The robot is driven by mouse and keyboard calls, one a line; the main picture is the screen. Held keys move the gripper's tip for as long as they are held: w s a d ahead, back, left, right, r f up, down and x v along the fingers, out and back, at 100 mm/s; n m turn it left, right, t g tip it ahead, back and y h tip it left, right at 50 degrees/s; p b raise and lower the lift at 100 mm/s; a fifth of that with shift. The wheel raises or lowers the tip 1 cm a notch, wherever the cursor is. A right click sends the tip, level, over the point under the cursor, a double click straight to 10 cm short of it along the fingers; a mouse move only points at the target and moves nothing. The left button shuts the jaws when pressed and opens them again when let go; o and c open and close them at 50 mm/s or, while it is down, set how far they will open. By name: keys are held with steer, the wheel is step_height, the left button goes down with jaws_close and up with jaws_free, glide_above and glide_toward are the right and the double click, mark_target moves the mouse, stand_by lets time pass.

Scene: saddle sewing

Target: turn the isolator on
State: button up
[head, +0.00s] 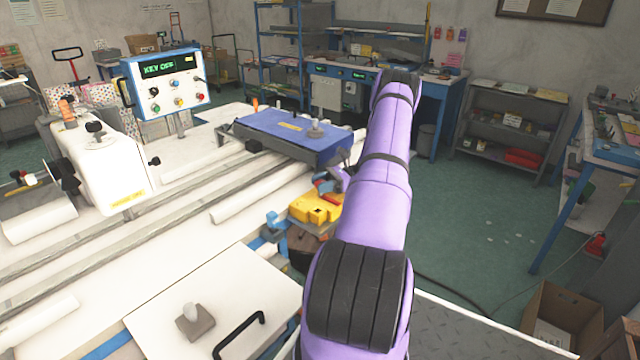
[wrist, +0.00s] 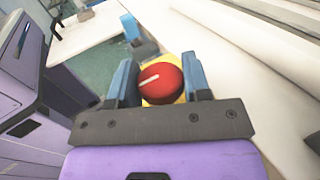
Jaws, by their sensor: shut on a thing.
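The isolator is a yellow box (head: 312,209) at the edge of the long machine, in the middle of the head view. Its round red knob (wrist: 161,84) fills the space between my blue fingers in the wrist view, with a white line pointing across it. My gripper (wrist: 161,78) is shut on this knob, one finger on each side. In the head view my gripper (head: 328,184) is small and partly hidden by my arm. Only a little yellow shows behind the knob in the wrist view.
A control panel (head: 165,82) reads "KEY OFF". A blue flat-topped unit (head: 285,132) stands just behind the isolator. A white sewing head (head: 100,165) is at left. A white board with a black handle (head: 215,310) lies in front. Green floor is open at right.

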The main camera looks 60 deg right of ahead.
steer(key=o, duration=1.3)
steer(key=v, duration=1)
steer(key=shift+s+d, duration=0.25)
steer(key=shift+d, duration=0.1)
